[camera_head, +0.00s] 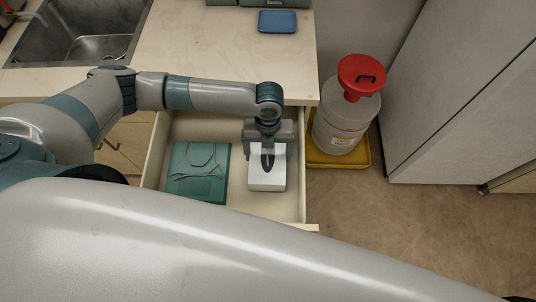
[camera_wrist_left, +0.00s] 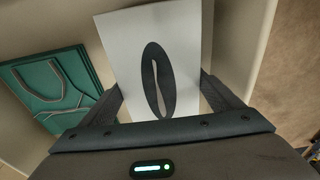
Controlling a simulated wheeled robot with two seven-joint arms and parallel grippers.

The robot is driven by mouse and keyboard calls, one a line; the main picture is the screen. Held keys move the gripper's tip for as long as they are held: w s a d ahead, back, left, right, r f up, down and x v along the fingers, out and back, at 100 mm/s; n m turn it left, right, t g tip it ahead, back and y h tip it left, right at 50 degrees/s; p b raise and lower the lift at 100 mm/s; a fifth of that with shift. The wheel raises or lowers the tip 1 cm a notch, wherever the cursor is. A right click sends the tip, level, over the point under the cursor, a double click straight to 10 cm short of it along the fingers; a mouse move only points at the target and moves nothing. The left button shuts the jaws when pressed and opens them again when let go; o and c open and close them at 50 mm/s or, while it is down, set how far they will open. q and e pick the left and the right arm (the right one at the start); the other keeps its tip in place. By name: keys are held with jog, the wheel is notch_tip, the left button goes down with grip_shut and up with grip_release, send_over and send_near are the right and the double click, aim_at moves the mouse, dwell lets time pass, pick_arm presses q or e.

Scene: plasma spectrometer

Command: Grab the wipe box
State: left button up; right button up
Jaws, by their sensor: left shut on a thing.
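The wipe box (camera_head: 267,178) is a white box with a dark oval opening on top, in the right part of the open drawer in the head view. It also fills the middle of the left wrist view (camera_wrist_left: 190,60). My left gripper (camera_head: 268,150) reaches down into the drawer from above and is shut on the box, with one finger at each side. In the left wrist view its fingers (camera_wrist_left: 164,95) flank the box. The lower sides of the box are hidden. My right gripper does not show.
The open drawer (camera_head: 230,210) also holds a flat teal package (camera_head: 198,172) left of the box. A clear container with a red lid (camera_head: 362,76) stands in a yellow tray (camera_head: 338,157) right of the drawer. The counter (camera_head: 215,45) with a sink (camera_head: 85,35) lies behind.

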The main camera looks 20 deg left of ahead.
aim_at(268, 153)
pick_arm(q)
notch_tip(268, 153, up, 9)
jog(key=shift+f+b, duration=0.1)
jog(key=shift+b, duration=0.9)
